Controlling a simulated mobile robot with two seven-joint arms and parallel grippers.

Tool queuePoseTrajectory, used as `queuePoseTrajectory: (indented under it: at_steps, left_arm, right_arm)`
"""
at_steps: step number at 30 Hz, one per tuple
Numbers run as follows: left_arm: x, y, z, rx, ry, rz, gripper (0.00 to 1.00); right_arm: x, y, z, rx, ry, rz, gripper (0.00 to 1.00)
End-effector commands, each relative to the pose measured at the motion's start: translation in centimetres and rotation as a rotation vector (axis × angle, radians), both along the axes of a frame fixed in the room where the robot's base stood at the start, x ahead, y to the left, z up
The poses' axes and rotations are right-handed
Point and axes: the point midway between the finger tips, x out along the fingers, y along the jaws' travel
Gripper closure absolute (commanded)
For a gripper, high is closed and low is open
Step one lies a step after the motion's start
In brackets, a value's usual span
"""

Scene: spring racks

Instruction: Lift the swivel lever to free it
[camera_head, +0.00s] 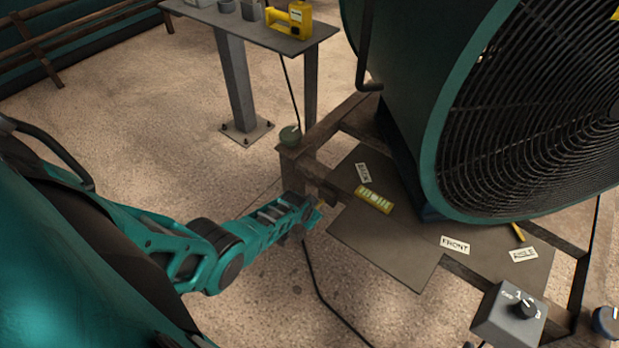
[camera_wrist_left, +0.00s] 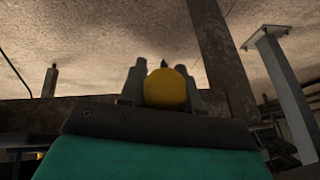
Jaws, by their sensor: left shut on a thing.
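My left gripper (camera_head: 318,207) reaches in from the left to the corner of the brown metal frame, below the fan. In the left wrist view the left gripper (camera_wrist_left: 165,75) is shut on a round yellow end (camera_wrist_left: 166,89), which seems to be the knob of the swivel lever. The rest of the lever is hidden behind the knob and the jaws. In the head view the gripper and frame corner hide most of the lever. My right gripper is in neither view.
The large green fan (camera_head: 430,100) stands on the brown frame (camera_head: 322,128). A grey plate (camera_head: 390,240) bears FRONT (camera_head: 455,244) and ANGLE (camera_head: 523,254) labels and a yellow level (camera_head: 374,199). A dial box (camera_head: 507,318) is at lower right. A side table (camera_head: 245,33) holds a yellow tool (camera_head: 290,19). A dark cable hangs nearby.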

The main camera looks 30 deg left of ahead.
Motion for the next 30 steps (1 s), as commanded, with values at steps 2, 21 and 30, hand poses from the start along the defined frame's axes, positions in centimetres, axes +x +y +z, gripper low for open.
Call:
queuePoseTrajectory:
  at_steps: [2, 21, 30]
  left_arm:
    - [0.2, 0.0, 0.7, 0.005, 0.058, 0.001, 1.00]
    - [0.3, 0.1, 1.7, 0.022, 0.267, 0.001, 1.00]
    - [0.3, 0.1, 1.7, 0.022, 0.267, 0.001, 1.00]
  right_arm:
    - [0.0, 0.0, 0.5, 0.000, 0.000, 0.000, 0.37]
    - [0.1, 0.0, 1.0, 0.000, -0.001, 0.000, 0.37]
    - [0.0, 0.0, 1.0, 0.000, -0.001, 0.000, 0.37]
